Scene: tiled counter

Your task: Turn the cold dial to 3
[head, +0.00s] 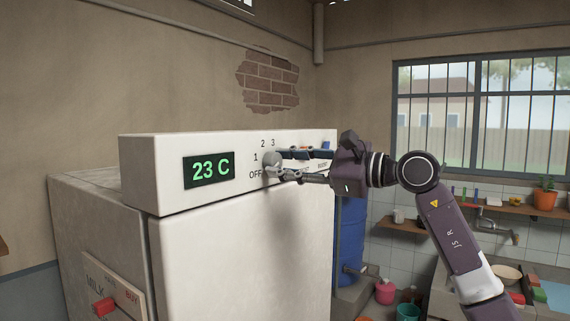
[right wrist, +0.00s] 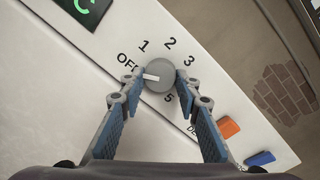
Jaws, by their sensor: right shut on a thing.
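The cold dial (right wrist: 160,76) is a round grey knob on the white panel of a fridge-like unit (head: 240,255). In the right wrist view its white pointer mark faces the OFF label. The numbers 1, 2 and 3 run around its upper side, and a 5 shows below it. The dial also shows in the head view (head: 271,160), partly covered by the fingers. My right gripper (right wrist: 162,77) is shut on the dial, with one fingertip on each side. My left gripper is not in view.
A green display (head: 209,169) reads 23 C to the left of the dial. An orange button (right wrist: 229,127) and a blue button (right wrist: 260,159) sit along the panel. A blue barrel (head: 350,235) stands behind.

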